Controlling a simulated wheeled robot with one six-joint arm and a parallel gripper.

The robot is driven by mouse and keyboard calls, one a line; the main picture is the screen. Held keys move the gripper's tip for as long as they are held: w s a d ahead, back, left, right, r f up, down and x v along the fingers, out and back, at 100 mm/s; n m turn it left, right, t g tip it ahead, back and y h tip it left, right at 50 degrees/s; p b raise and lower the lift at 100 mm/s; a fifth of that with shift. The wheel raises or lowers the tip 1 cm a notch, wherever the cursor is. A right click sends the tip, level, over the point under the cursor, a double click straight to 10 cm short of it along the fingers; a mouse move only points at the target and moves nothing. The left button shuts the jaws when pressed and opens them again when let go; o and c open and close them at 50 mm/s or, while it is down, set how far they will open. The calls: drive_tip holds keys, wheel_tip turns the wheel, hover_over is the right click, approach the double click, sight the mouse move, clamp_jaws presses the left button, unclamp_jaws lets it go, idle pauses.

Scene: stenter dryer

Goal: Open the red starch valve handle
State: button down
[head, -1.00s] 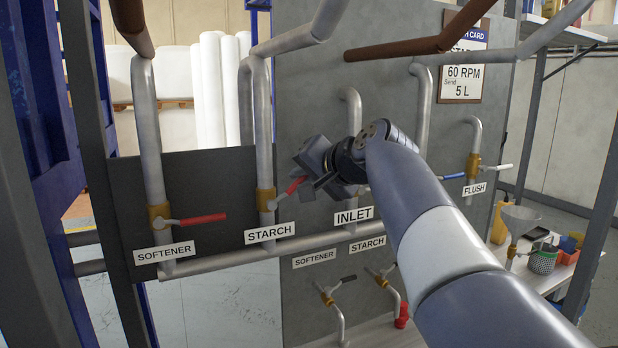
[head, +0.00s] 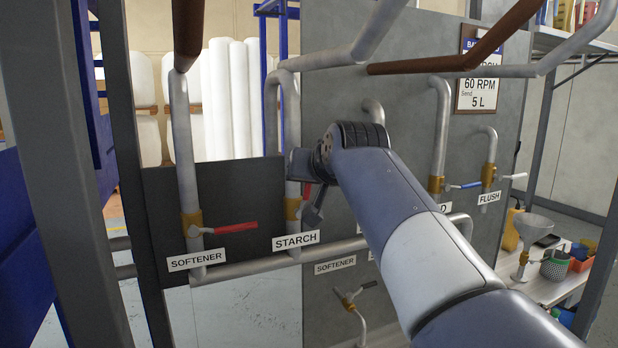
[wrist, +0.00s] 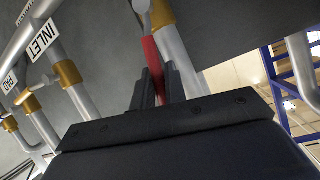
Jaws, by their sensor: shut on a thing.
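The red starch valve handle (head: 306,189) is on the brass valve (head: 292,208) of the pipe above the STARCH label (head: 296,241). Only a small part of it shows in the head view, beside my gripper (head: 313,208). In the wrist view the red handle (wrist: 152,58) runs in between the two dark fingers of my gripper (wrist: 155,80). The fingers are shut on it. My gripper and wrist hide most of the handle in the head view, so its exact angle is hard to tell.
A red SOFTENER handle (head: 237,228) lies level on the pipe to the left. A blue handle (head: 465,185) and a white FLUSH handle (head: 513,177) are to the right. Brown pipes (head: 445,55) cross above my arm. A dark post (head: 50,180) stands at left.

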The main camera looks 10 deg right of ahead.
idle(0.4)
drive_tip(key=c, duration=1.5)
unclamp_jaws()
drive_tip(key=shift+o, duration=0.2)
drive_tip(key=a+b+v, duration=0.1)
drive_tip(key=b+v, duration=0.1)
drive_tip(key=v, duration=0.8)
drive_tip(key=shift+s+d+r, duration=0.2)
drive_tip(key=shift+s+d, duration=0.2)
drive_tip(key=shift+w, duration=0.15)
